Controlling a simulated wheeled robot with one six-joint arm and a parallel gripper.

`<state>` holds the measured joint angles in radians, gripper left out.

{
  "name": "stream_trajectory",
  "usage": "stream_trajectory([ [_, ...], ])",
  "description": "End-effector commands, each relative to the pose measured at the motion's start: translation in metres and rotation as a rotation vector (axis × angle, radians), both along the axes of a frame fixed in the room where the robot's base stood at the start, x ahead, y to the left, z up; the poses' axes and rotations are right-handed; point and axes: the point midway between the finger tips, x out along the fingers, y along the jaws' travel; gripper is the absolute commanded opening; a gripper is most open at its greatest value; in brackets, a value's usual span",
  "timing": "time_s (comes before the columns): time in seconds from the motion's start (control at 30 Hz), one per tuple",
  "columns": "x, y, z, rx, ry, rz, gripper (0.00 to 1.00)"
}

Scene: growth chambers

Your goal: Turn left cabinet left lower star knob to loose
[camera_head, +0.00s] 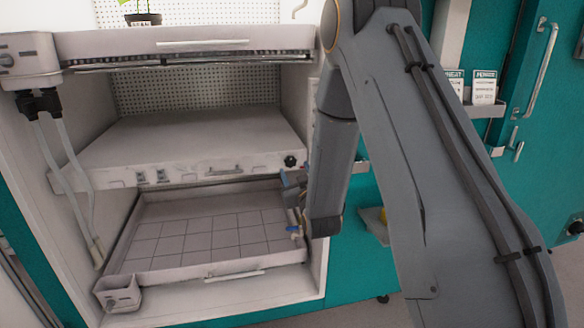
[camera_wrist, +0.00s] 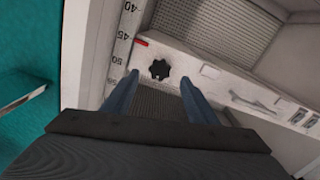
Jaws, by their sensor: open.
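A black star knob (camera_head: 290,161) sits at the right end of the front face of the middle shelf (camera_head: 190,172) in the open white cabinet. It also shows in the wrist view (camera_wrist: 159,69), ahead of and between the fingertips. My gripper (camera_head: 291,205) is beside the cabinet's right inner side, just below the knob in the head view and partly hidden by my arm. In the wrist view my gripper (camera_wrist: 160,82) is open, with its two blue fingers spread and nothing between them. The fingers appear apart from the knob.
A lower tray (camera_head: 205,232) with a grid floor lies below the shelf. A ruler strip (camera_wrist: 125,45) and a small red mark lie near the knob. Hoses (camera_head: 75,180) hang at the left. Teal doors with a metal handle (camera_head: 541,70) stand at the right.

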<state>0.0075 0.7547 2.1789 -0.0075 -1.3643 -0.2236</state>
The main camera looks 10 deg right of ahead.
Motion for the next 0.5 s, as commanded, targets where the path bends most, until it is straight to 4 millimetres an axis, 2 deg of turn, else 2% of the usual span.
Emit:
stream_trajectory([
  [0.23,0.037,0.000,0.000,0.001,-0.001,0.000,0.53],
  [0.5,0.051,0.000,0.000,0.001,0.001,0.000,0.53],
])
